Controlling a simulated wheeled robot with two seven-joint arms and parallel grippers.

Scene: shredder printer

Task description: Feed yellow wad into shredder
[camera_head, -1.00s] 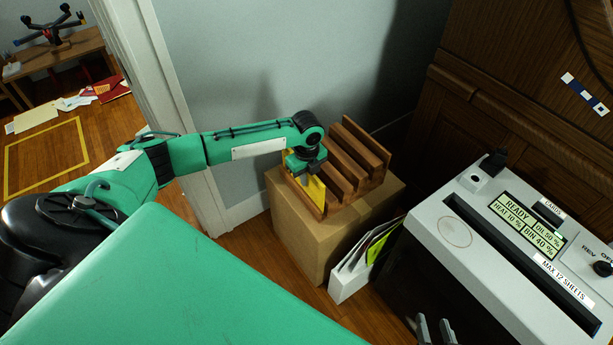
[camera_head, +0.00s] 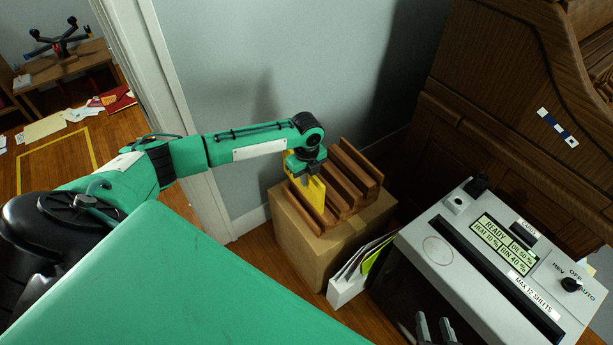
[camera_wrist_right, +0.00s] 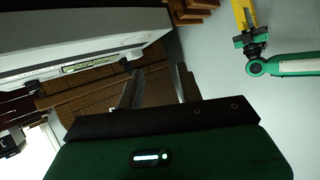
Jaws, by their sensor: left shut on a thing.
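My left gripper (camera_head: 308,170) is shut on the yellow wad (camera_head: 312,192), a thin upright sheet-like stack. The wad hangs at the left end of the wooden slotted rack (camera_head: 350,180); I cannot tell whether its lower edge is still inside a slot. In the right wrist view the wad (camera_wrist_right: 243,14) and left gripper (camera_wrist_right: 252,40) show at the upper right. The shredder (camera_head: 480,260) stands at the right, with a long dark slot (camera_head: 490,275) and a READY display. My right gripper (camera_head: 436,330) is open and empty, low in front of the shredder; its fingers show in the right wrist view (camera_wrist_right: 158,88).
The rack sits on a cardboard box (camera_head: 305,245) against the wall. A white file holder (camera_head: 350,280) with papers stands between box and shredder. A dark wooden cabinet (camera_head: 480,110) rises behind the shredder. A door frame (camera_head: 175,120) is left of the box.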

